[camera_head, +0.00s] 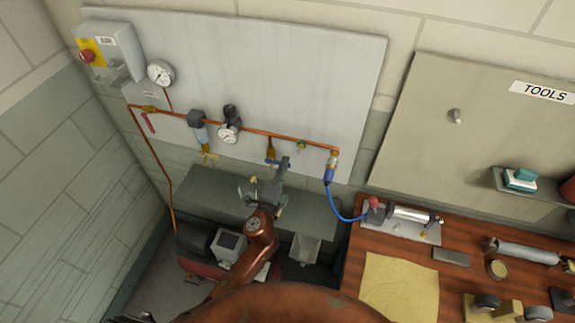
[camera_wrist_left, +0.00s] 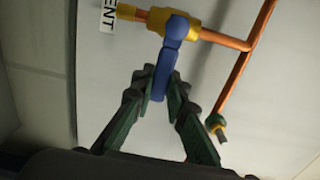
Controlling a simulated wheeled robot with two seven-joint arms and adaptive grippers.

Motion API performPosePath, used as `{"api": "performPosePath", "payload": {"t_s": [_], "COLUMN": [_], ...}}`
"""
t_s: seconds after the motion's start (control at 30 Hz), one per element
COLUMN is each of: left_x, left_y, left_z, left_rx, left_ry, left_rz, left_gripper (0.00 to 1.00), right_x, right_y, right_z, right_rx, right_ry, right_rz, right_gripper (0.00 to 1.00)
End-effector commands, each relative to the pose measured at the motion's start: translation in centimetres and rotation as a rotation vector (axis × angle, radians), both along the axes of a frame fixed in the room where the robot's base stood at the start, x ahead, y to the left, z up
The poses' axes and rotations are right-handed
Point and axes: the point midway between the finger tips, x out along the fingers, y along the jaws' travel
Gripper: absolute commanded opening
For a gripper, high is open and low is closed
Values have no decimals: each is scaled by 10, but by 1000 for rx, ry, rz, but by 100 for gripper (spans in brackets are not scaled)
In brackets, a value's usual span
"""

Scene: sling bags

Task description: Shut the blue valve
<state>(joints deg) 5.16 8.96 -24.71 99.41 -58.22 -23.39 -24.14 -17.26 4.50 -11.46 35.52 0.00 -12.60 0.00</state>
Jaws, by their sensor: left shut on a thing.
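The blue valve (camera_head: 270,161) sits on the copper pipe line across the grey wall panel, with a brass body. In the left wrist view its blue handle (camera_wrist_left: 171,45) points away from the brass body (camera_wrist_left: 158,19), roughly across the pipe. My left gripper (camera_head: 284,164) reaches up to the panel beside the valve. In the left wrist view the gripper (camera_wrist_left: 161,86) is shut on the handle, one dark green finger on each side of its lower end. My right gripper is not in view.
A pressure gauge (camera_head: 228,133) and a filter unit (camera_head: 199,124) are left of the valve. A grey shelf (camera_head: 205,191) lies below. A wooden bench (camera_head: 462,239) with tools stands right.

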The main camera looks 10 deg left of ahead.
Motion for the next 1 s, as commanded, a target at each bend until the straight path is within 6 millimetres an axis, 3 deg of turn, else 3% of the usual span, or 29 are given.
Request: {"api": "performPosePath", "payload": {"t_s": [0.3, 0.33, 0.6, 0.87, 1.0], "left_x": [-1, -1, 0, -1, -11], "left_y": [0, 0, 0, 0, 1], "left_z": [-3, -3, -2, -1, -1], "left_rx": [10, 10, 7, 6, 5], "left_ry": [2, 2, 1, 1, 1], "left_rz": [0, 0, 0, 0, 0], "left_gripper": [0, 14, 32, 32, 32], "right_x": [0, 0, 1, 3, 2], "right_y": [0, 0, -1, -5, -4], "right_z": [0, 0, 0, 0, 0], "right_rx": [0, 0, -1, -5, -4], "right_ry": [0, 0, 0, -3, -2], "right_rz": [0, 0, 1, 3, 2], "right_gripper": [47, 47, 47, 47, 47]}}
